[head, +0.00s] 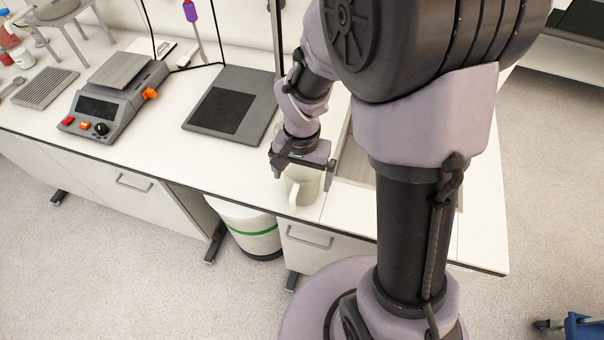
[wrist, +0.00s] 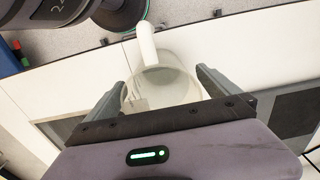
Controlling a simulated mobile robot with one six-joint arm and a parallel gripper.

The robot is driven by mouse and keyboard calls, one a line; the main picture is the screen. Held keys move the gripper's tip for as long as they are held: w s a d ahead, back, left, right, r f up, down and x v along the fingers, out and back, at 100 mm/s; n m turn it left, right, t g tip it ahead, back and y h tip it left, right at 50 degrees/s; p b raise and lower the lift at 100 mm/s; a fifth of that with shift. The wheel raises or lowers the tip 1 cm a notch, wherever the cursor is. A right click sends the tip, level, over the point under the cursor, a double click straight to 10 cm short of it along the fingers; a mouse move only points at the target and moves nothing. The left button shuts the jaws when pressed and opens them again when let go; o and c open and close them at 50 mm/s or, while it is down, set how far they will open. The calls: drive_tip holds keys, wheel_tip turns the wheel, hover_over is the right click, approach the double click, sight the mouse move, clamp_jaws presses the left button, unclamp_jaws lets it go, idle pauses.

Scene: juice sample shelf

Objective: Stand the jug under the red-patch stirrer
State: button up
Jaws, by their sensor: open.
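The pale, translucent jug (head: 303,187) stands near the front edge of the white bench, its handle toward the edge. My gripper (head: 301,173) is over it with the jaws open. In the wrist view the jug (wrist: 163,90) lies between the two spread fingers of my gripper (wrist: 161,79), with its handle pointing up the picture. I cannot tell whether either finger touches it. A dark stand base (head: 198,116) with a square pad and an upright rod is left of the jug. I see no red patch on it, and its upper part is out of view.
A grey bench instrument (head: 112,98) with red and orange knobs stands farther left. A ribbed grey block (head: 45,88) is beyond it. The bench between the stand base and the front edge is clear. A white bin (head: 250,230) is below the bench.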

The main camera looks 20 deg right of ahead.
wheel_tip(320, 180, up, 12)
drive_tip(key=p, duration=0.4)
drive_tip(key=s+a+r+n+t+y, duration=0.1)
drive_tip(key=s+r+t, duration=0.2)
drive_tip(key=s+r, duration=0.3)
drive_tip(key=s+a+r+n+t+y, duration=0.1)
drive_tip(key=s+a+r+t, duration=0.1)
drive_tip(key=s+r, duration=0.4)
drive_tip(key=shift+s+a+r+n+t, duration=0.15)
drive_tip(key=shift+a+r+n+t, duration=0.15)
drive_tip(key=shift+r+n+t, duration=0.1)
